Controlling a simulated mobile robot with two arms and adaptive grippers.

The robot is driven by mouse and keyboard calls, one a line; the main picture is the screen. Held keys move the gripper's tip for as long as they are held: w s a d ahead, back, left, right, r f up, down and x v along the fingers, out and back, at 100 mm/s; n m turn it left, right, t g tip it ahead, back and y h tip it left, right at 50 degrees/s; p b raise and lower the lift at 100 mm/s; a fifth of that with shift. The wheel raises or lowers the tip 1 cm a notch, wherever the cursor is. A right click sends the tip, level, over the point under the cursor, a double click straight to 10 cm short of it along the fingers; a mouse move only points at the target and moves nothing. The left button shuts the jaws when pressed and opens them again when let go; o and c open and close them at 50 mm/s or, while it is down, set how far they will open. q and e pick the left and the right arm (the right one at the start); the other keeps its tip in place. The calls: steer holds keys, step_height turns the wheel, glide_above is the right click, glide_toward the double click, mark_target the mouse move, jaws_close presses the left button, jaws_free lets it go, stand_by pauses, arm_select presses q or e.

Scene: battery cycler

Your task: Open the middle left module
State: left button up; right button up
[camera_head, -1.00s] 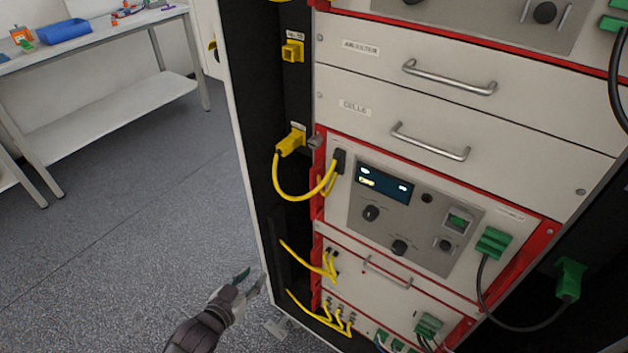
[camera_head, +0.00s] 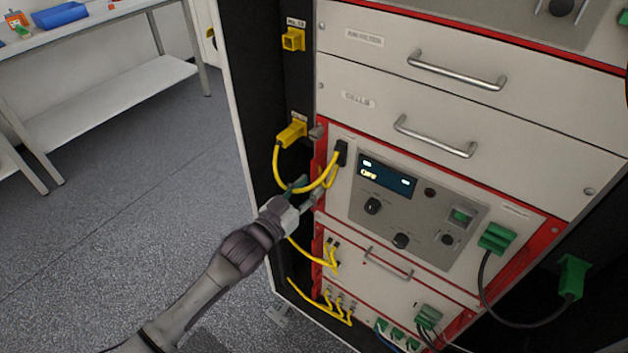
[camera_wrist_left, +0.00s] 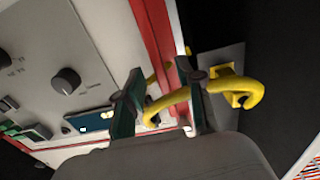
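The module with a dark display and dials (camera_head: 415,212) sits in a red-framed bay of the cabinet. Its display (camera_head: 386,178) reads OFF. A yellow cable (camera_head: 279,168) loops from a yellow plug (camera_head: 291,135) on the dark side post to a black plug (camera_head: 341,153) at the module's upper left. My left gripper (camera_head: 308,194) is at the lower part of this loop. In the left wrist view its two fingers (camera_wrist_left: 160,106) are apart, with the yellow cable (camera_wrist_left: 180,97) crossing at them. Whether they touch it is unclear. My right gripper is not in view.
Two drawers with metal handles (camera_head: 458,72) are above. A lower module (camera_head: 350,268) has yellow cables. A green plug (camera_head: 497,238) with a black cable is at the module's right. A workbench (camera_head: 130,25) stands at far left, with clear floor between.

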arm_select(q)
steer(key=shift+x, duration=1.3)
jaws_close()
